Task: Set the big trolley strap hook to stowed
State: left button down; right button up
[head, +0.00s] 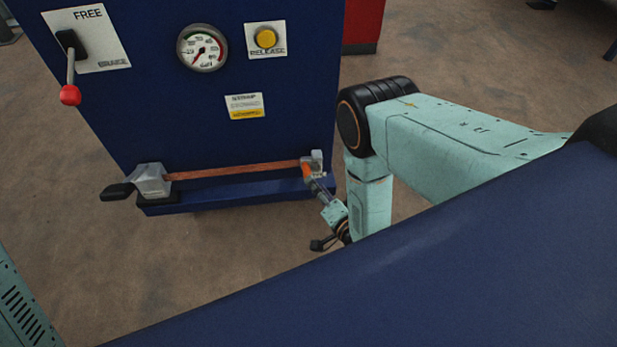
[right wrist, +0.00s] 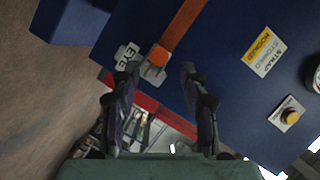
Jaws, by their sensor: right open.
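The strap hook (head: 307,171) is a small piece with an orange part at the right end of the orange strap (head: 235,171), low on the blue trolley (head: 150,110). In the right wrist view the hook (right wrist: 153,66) is beside a small plate marked EYE (right wrist: 127,55). My right gripper (head: 320,190) is at the hook, partly blurred into it in the head view. Its two fingers (right wrist: 158,75) are apart, with the hook between or just beyond their tips; I cannot tell if they touch it. My left gripper is out of view.
A grey ratchet with a black handle (head: 152,180) is at the strap's left end. Above are a red-knobbed lever (head: 70,94), a gauge (head: 202,48), a yellow release button (head: 266,38) and a strap label (head: 245,105). Brown floor (head: 200,260) is clear in front.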

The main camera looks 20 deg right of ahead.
aim_at(307, 172)
jog(key=b+x, duration=0.1)
jog(key=x, duration=0.3)
jog(key=shift+w+f+b, duration=0.1)
jog(key=shift+f+b, duration=0.1)
jog(key=shift+b, duration=0.15)
jog(key=shift+x, duration=0.85)
jog(key=shift+r, duration=0.1)
grip_shut()
